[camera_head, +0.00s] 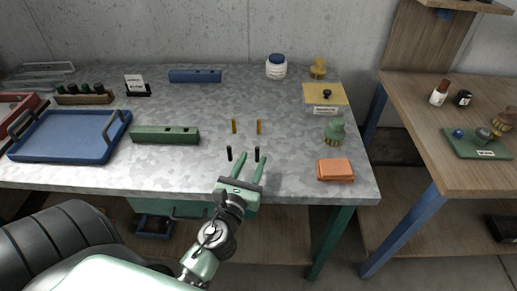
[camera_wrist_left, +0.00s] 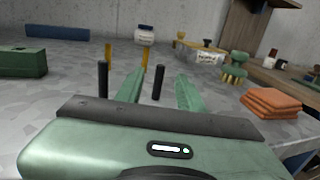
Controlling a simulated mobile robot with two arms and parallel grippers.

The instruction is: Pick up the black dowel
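Two black dowels stand upright on the grey table (camera_head: 200,105), a left one (camera_head: 229,153) and a right one (camera_head: 256,153). My left gripper (camera_head: 254,160) is open and low over the table near its front edge. Its fingers point away from me, one on each side of the right black dowel, with a gap to it. In the left wrist view the right dowel (camera_wrist_left: 160,82) shows between the two green fingers (camera_wrist_left: 160,88), and the left dowel (camera_wrist_left: 103,80) stands outside the left finger. My right gripper is not in view.
Two yellow dowels (camera_head: 234,126) (camera_head: 259,127) stand just behind. A green block with holes (camera_head: 165,134) and a blue tray (camera_head: 68,136) lie left. Orange cloths (camera_head: 335,169) and a green brush (camera_head: 335,131) are right. A blue block (camera_head: 195,76) and a jar (camera_head: 276,67) are at the back.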

